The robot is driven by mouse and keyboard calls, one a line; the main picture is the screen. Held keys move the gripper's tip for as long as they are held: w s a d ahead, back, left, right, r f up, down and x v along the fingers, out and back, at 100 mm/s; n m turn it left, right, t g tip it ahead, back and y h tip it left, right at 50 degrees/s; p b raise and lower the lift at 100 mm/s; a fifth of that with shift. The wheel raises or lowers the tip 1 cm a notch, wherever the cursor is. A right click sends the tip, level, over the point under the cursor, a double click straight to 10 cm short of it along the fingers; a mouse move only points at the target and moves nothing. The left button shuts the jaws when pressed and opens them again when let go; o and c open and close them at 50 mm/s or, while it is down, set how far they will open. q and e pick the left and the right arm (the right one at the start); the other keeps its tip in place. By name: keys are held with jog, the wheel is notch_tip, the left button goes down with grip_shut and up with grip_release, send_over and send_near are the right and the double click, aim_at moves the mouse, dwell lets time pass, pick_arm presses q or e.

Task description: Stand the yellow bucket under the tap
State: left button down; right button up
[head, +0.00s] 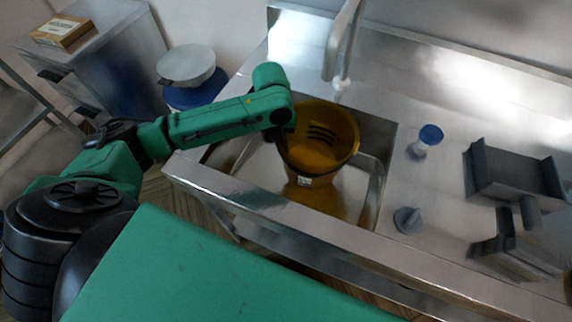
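The yellow bucket (336,160) is in the sink basin (375,185), with its open top facing up and dark slots showing on its inner wall. The metal tap (341,45) comes down behind it, and its pale spout end shows just beyond the bucket's far rim. My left arm reaches in from the left. My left gripper (284,140) is at the bucket's left rim, dark and mostly hidden by the wrist, so its grip does not show. I cannot tell whether the bucket touches the basin floor. My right gripper is not in view.
A blue-topped knob (430,134) and a grey knob (407,220) stand on the steel counter right of the basin. Grey brackets (515,172) lie farther right. A lidded blue bin (192,80) and a cabinet with a box (62,32) stand at the left.

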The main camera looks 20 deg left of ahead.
pick_arm(q)
notch_tip(320, 180, down, 10)
jog(key=shift+f, duration=0.15)
jog(key=c, duration=1)
grip_release()
jog(key=shift+f, duration=0.1)
jog(key=r, duration=0.8)
jog(key=a+r+b, duration=0.1)
jog(key=r, duration=0.3)
jog(key=shift+s+r, duration=0.15)
